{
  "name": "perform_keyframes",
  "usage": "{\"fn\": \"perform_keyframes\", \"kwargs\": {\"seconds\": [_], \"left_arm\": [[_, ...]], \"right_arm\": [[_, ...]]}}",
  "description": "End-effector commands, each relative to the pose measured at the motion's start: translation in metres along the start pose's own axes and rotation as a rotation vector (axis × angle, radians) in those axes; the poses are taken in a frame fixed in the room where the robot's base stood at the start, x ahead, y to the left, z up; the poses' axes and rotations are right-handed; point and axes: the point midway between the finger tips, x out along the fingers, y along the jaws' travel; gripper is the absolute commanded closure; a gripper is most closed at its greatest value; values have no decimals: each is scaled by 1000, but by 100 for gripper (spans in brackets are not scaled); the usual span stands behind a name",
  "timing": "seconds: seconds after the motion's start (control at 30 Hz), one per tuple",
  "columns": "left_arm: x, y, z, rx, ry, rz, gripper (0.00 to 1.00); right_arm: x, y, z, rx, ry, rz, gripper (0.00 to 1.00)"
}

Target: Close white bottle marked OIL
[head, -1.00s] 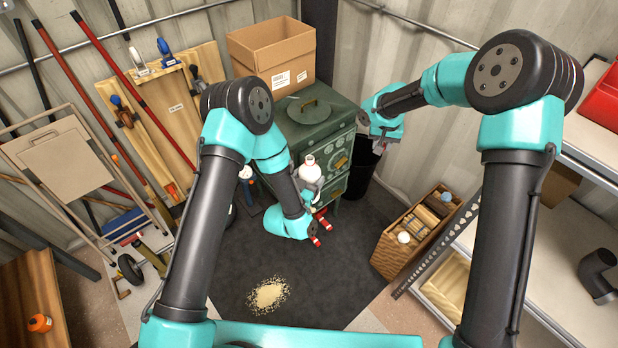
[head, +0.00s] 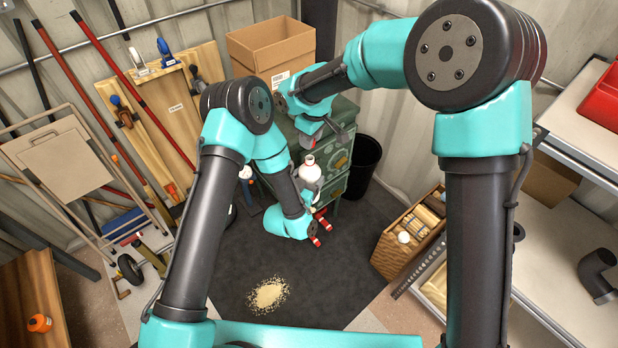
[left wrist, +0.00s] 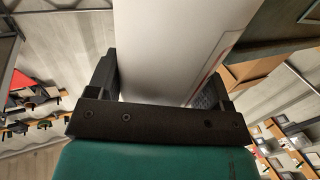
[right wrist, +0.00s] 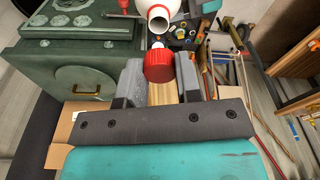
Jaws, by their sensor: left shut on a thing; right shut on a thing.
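The white bottle (head: 310,173) stands near the middle of the head view, its mouth uncapped with a red ring below the neck. My left gripper (left wrist: 160,80) is shut on its body, which fills the space between the fingers in the left wrist view. My right gripper (right wrist: 160,78) is shut on a red cap (right wrist: 159,66). In the right wrist view the cap is just below the open bottle mouth in the picture, and a gap appears between them. The OIL marking is not readable; only a red label outline shows in the left wrist view.
A green stove (head: 345,112) stands behind the bottle, with a cardboard box (head: 272,48) behind it. A black bin (head: 363,165) is beside the stove. A wooden crate (head: 398,258) stands to the right. Grain lies spilled (head: 268,294) on the dark mat (head: 230,250).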

Motion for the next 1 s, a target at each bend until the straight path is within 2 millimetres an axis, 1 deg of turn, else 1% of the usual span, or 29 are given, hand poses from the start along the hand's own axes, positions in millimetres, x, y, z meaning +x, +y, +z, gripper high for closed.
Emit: {"fn": "perform_keyframes", "kwargs": {"seconds": [0.3,0.47,0.8,1.0], "left_arm": [[0,0,0,0,0,0,71],[0,0,0,0,0,0,71],[0,0,0,0,0,0,71],[0,0,0,0,0,0,71]], "right_arm": [[0,0,0,-5,0,0,90],[4,0,1,-4,-1,-1,90],[31,0,4,-4,-1,-1,90],[39,0,5,-4,0,0,90]]}}
